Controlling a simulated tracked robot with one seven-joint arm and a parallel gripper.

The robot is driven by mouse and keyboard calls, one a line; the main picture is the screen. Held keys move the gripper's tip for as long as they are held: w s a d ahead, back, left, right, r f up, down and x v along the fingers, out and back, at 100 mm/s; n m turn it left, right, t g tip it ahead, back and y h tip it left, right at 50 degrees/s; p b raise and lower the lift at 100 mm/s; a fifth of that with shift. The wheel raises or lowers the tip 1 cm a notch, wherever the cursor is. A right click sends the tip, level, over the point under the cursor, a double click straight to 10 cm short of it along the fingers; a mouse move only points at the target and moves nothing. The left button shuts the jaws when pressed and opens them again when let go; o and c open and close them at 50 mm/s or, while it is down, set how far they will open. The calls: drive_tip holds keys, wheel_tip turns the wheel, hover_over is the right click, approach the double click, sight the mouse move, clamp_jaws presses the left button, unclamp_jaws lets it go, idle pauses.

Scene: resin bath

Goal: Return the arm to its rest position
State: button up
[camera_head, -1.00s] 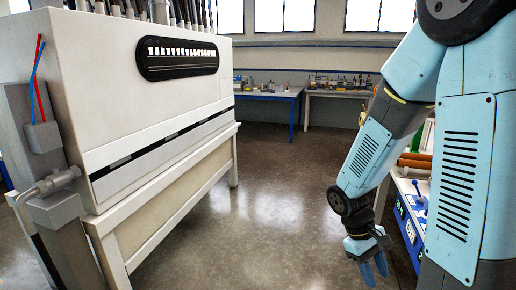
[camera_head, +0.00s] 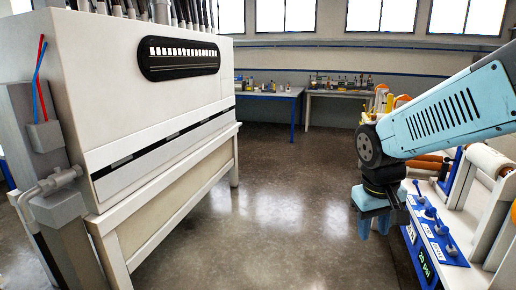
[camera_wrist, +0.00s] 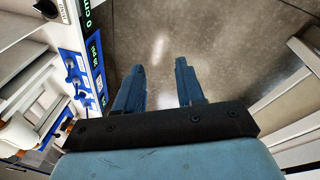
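My gripper (camera_head: 376,228) hangs at the end of my light-blue arm (camera_head: 440,112) on the right of the head view, pointing down over the floor. In the wrist view the two blue fingers of my gripper (camera_wrist: 160,85) stand apart with bare floor between them, and nothing is held. My gripper is beside the left edge of the bench with the blue panel and does not visibly touch it. The arm comes in from the right edge of the head view, and its upper part is out of frame.
A large white bath cabinet (camera_head: 120,80) stands at the left. A bench with a blue control panel (camera_head: 437,238) and a white roll (camera_head: 488,160) is at the right; the panel also shows in the wrist view (camera_wrist: 75,68). Grey floor (camera_head: 280,200) between them is clear. Tables (camera_head: 270,93) stand far back.

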drive_tip(key=s+a+r+m+t+y, duration=0.1)
drive_tip(key=s+r+t, duration=0.3)
drive_tip(key=r, duration=0.5)
drive_tip(key=shift+s+a+r+y, duration=0.2)
drive_tip(key=shift+r+y, duration=0.1)
drive_tip(key=shift+y, duration=0.1)
idle(0.4)
